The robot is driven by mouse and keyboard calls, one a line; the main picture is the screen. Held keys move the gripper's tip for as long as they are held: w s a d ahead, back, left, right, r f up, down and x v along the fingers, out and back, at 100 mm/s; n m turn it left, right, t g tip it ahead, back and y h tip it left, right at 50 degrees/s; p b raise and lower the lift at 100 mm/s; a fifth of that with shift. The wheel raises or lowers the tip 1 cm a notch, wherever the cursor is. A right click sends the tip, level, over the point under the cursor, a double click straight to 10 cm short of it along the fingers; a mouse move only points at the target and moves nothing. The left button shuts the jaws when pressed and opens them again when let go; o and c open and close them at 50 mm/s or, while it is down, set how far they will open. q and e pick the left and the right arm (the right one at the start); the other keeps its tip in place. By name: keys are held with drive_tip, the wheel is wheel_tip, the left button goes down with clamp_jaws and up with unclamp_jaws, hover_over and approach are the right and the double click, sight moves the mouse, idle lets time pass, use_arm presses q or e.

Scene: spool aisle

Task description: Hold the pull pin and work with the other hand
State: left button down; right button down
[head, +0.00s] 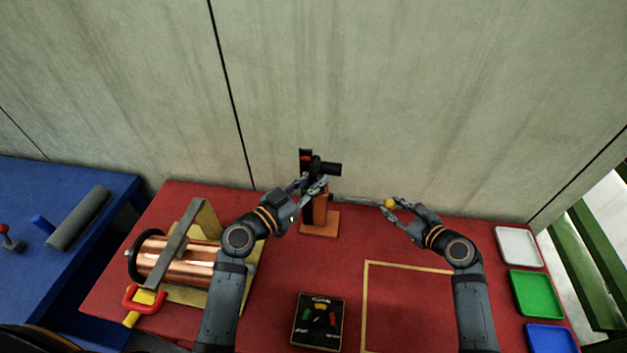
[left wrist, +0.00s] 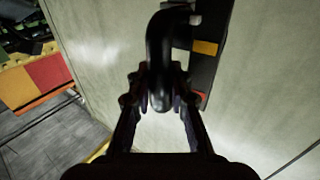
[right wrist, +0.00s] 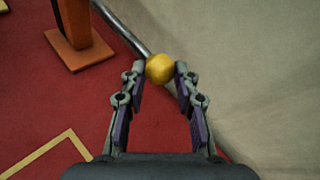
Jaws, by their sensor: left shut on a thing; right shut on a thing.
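An orange post (head: 319,222) with a black upright head (head: 305,160) stands at the back of the red table. My left gripper (head: 312,186) is at the post's head. In the left wrist view its fingers are shut on a black, bent handle, the pull pin (left wrist: 160,50), beside a dark bar (left wrist: 207,55) with an orange mark. A grey lever rod (head: 362,202) runs right from the post and ends in a yellow ball knob (head: 390,203). My right gripper (right wrist: 160,72) is shut on this knob. The pin's seat is hidden.
A copper spool (head: 180,260) in a cradle lies at the left, with a red-and-yellow clamp handle (head: 145,300). A dark gauge box (head: 318,322) sits at the front. White (head: 518,247), green (head: 536,294) and blue (head: 551,339) trays line the right edge. The yellow-outlined square (head: 410,300) is largely clear.

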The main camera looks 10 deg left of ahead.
use_arm(q)
wheel_tip(320, 180, up, 9)
drive_tip(key=shift+f, duration=0.1)
idle(0.4)
drive_tip(key=c, duration=1.5)
unclamp_jaws()
drive_tip(key=shift+a+f, duration=0.1)
drive_tip(key=shift+s, duration=0.1)
